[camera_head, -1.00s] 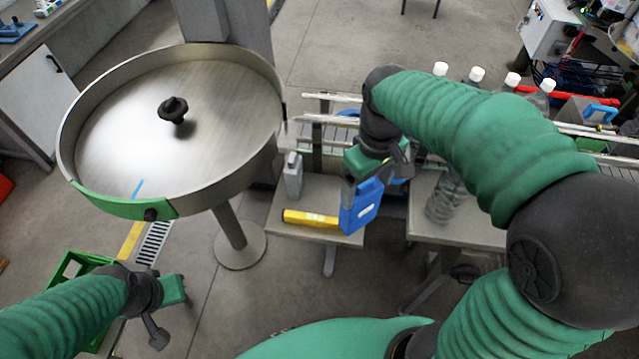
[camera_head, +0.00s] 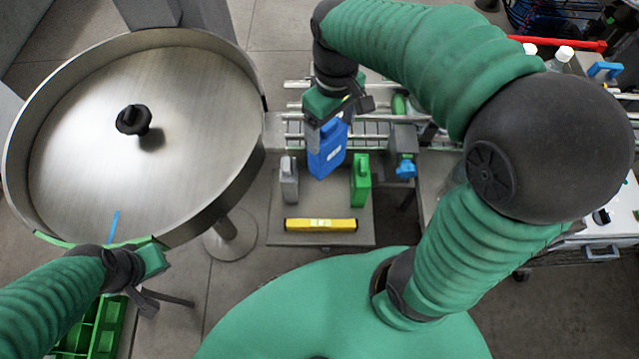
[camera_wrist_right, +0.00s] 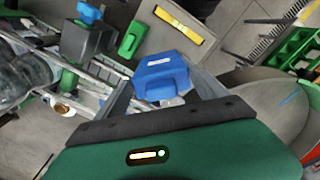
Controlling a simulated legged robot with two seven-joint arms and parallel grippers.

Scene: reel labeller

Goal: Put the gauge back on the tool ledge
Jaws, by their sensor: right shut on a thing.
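The blue block-shaped piece, which I take to be the gauge (camera_head: 327,152), is gripped by my right gripper (camera_head: 328,122). In the right wrist view the blue piece (camera_wrist_right: 163,80) sits between the two fingers. It appears upright over the back of the small grey ledge (camera_head: 277,215); I cannot tell whether its base touches. On the ledge, a grey upright piece (camera_head: 289,180) stands left of it, a green one (camera_head: 361,181) stands right of it, and a yellow bar (camera_head: 321,225) lies in front. My left gripper (camera_head: 160,298) is low at left, away from the ledge; its jaw opening is unclear.
A large round metal table (camera_head: 75,160) with a black knob (camera_head: 134,120) fills the left. Conveyor rails (camera_head: 290,108) run behind the ledge. A grey device with a blue knob (camera_head: 404,169) stands right of the green piece. A green crate (camera_head: 105,325) is at lower left.

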